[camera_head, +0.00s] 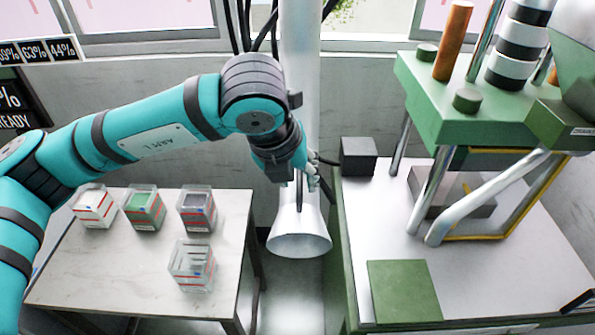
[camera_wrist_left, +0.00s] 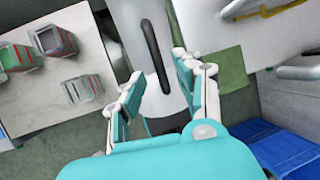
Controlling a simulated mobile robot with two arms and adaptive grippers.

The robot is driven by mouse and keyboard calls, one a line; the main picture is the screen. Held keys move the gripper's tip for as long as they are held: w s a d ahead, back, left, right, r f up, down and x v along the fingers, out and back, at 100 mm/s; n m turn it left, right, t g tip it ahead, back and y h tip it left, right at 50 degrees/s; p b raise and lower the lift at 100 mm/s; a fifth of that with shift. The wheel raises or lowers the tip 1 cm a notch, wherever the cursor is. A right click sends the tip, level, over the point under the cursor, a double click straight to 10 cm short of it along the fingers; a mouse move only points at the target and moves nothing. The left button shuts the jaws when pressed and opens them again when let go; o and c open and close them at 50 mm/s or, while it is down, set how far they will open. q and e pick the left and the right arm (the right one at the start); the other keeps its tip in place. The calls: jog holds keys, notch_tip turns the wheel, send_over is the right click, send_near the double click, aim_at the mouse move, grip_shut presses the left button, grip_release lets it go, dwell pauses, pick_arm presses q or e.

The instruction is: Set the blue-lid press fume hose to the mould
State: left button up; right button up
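The fume hose (camera_head: 300,242) is a white pipe that hangs down and flares into a cone-shaped hood between the two tables. A dark upright handle bar (camera_wrist_left: 155,55) is on it. My left gripper (camera_head: 300,182) is at the hose just above the hood. In the left wrist view the left gripper (camera_wrist_left: 157,85) has its fingers apart, with the handle between and ahead of them; contact cannot be told. A grey block that looks like the mould (camera_head: 462,195) sits inside the green press (camera_head: 480,115), partly hidden by its bars. My right gripper is not in view.
The left table (camera_head: 120,268) holds several small clear boxes, one with green contents (camera_head: 145,210). The press table (camera_head: 500,275) carries a green mat (camera_head: 403,290) and a black box (camera_head: 358,157). Metal bars and a yellow frame (camera_head: 540,200) stand around the block.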

pick_arm(q)
jog(key=shift+x, duration=0.85)
jog(key=shift+c, duration=0.4)
grip_shut()
